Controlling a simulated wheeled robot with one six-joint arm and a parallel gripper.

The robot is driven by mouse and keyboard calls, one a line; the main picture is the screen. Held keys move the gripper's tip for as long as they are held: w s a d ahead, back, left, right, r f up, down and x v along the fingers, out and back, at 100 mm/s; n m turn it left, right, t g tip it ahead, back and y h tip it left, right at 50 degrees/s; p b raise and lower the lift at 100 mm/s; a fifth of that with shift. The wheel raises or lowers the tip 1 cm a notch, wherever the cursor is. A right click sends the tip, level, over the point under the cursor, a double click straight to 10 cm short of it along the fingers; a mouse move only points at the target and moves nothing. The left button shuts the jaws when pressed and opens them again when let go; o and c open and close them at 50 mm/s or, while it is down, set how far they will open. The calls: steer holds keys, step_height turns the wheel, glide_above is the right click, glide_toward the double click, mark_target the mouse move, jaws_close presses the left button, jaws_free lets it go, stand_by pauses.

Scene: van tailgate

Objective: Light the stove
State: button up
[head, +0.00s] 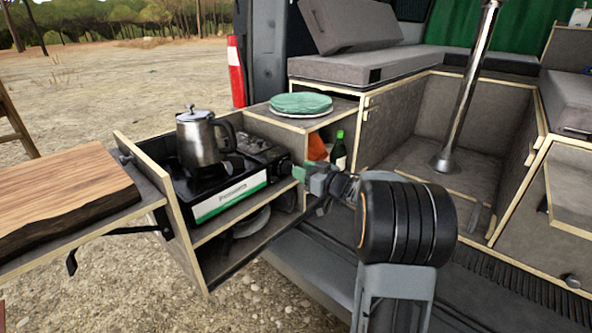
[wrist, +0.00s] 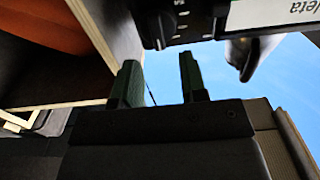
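The portable gas stove (head: 228,199) is black with a white and green front label. It sits in the pulled-out kitchen drawer in the head view. A steel kettle (head: 199,142) with a black handle stands on it. A dark control knob (head: 284,164) appears at the stove's right front end. My gripper (head: 303,176) is just in front of that end. In the wrist view the picture is upside down; my gripper (wrist: 160,82) is open and empty, fingers apart. The stove's dark control end (wrist: 180,20) is beyond the fingertips. Contact with the knob cannot be seen.
A wooden board (head: 62,196) lies on the side table at left. A green round item (head: 301,104) lies on the cabinet top. A green bottle (head: 339,152) and an orange item (head: 317,147) stand in the cubby near my gripper. A metal post (head: 469,85) rises at right.

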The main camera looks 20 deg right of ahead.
mark_target(289, 168)
steer(key=shift+x, duration=1.65)
jaws_close()
